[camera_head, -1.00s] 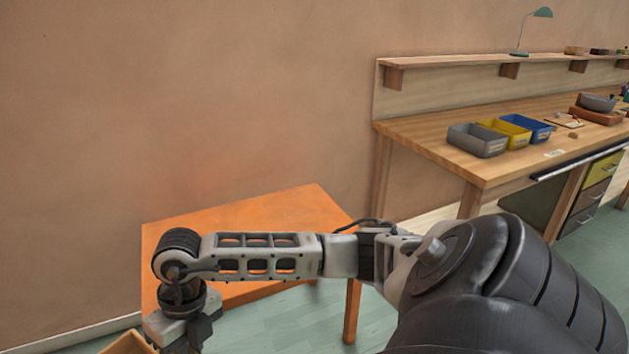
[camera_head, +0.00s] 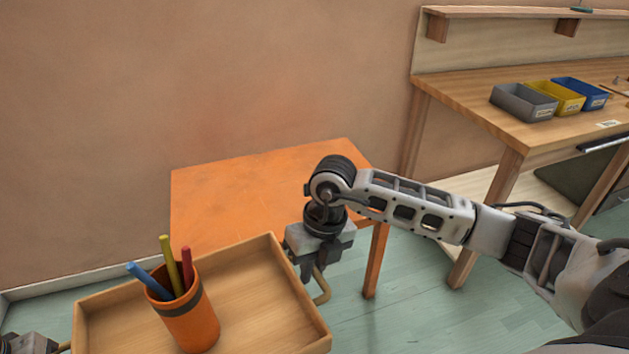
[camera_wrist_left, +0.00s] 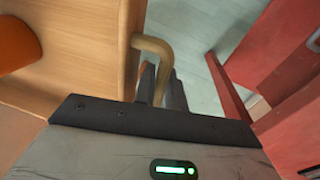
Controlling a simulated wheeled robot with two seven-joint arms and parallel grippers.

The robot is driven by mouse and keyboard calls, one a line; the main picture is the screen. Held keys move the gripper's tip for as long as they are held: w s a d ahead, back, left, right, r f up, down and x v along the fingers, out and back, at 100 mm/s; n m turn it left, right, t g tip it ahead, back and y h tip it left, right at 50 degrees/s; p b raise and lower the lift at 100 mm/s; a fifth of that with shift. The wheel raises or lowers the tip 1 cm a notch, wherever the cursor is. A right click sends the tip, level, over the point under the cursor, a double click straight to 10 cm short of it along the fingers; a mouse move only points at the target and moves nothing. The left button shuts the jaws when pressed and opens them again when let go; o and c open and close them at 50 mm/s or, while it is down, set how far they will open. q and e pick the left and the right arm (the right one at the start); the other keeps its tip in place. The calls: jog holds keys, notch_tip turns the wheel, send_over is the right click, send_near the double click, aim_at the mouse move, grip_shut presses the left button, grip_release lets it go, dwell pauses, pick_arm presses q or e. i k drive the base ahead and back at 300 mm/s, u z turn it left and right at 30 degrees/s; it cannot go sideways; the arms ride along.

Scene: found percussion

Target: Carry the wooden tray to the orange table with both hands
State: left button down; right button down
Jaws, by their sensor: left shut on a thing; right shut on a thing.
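The wooden tray (camera_head: 250,290) is in the lower left of the head view, with its far edge just in front of the orange table (camera_head: 235,205). An orange cup (camera_head: 190,318) with several coloured sticks stands upright on it. My right gripper (camera_head: 318,275) is shut on the handle at the tray's right end. My left gripper (camera_head: 62,348) shows only in part at the bottom left corner of the head view. In the left wrist view my left gripper (camera_wrist_left: 161,85) is shut on the curved tray handle (camera_wrist_left: 152,44).
A workbench (camera_head: 490,95) with grey, yellow and blue bins (camera_head: 555,97) stands at the right. A wall is behind the orange table. Green floor (camera_head: 400,290) shows between table and bench. Red surfaces (camera_wrist_left: 290,60) are close at the right of the left wrist view.

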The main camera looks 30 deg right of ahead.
aim_at(266, 200)
jog(key=z, duration=0.9)
jog(key=i, duration=1.95)
jog(key=u, duration=0.6)
